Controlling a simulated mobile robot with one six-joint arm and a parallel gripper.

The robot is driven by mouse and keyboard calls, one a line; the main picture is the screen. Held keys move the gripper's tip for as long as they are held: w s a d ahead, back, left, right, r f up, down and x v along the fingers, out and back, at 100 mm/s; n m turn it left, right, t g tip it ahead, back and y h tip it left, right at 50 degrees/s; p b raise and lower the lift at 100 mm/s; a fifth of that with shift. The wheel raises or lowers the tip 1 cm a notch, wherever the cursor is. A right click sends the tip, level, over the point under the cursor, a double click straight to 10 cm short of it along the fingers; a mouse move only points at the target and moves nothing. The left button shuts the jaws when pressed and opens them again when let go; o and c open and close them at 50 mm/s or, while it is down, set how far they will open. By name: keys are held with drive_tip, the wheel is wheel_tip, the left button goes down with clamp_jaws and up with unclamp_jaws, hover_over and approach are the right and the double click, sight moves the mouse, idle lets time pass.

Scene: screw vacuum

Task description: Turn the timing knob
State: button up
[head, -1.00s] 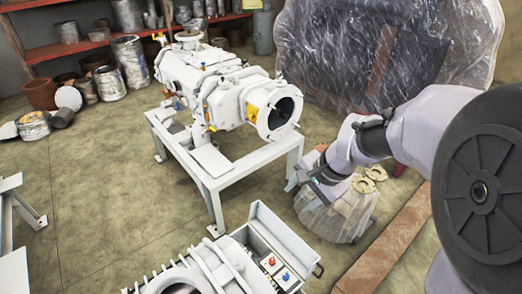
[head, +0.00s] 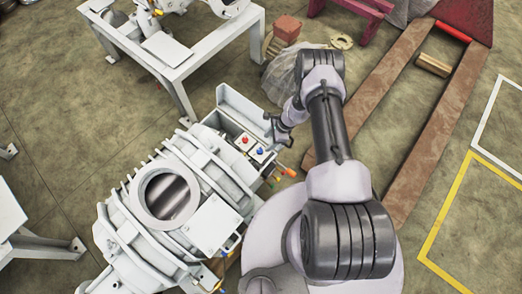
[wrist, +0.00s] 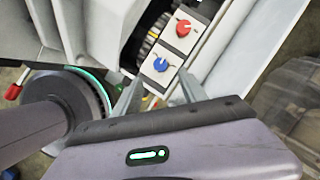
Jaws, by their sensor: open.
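The vacuum pump (head: 170,195) is pale grey and ribbed, with an open control box (head: 232,128) at its upper right. A red knob (head: 245,140) and a blue knob (head: 260,151) sit side by side on the box's panel. Neither is visibly labelled as the timing knob. In the wrist view, the red knob (wrist: 183,28) is farther off and the blue knob (wrist: 160,66) is nearer. My gripper (wrist: 162,80) is open and empty, with its fingertips on either side of the line to the blue knob. Contact with the knob cannot be told. In the head view my gripper (head: 274,128) is beside the box.
The box's raised lid (head: 240,108) stands along its far side. A white stand (head: 205,55) and a plastic-wrapped object (head: 283,78) are beyond. Coloured handles (head: 287,172) project at the box's near right.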

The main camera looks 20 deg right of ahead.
sight(260, 150)
drive_tip(key=b+x, duration=0.3)
drive_tip(key=x, duration=0.5)
drive_tip(key=shift+a+f, duration=0.1)
drive_tip(key=shift+f, duration=0.15)
clamp_jaws()
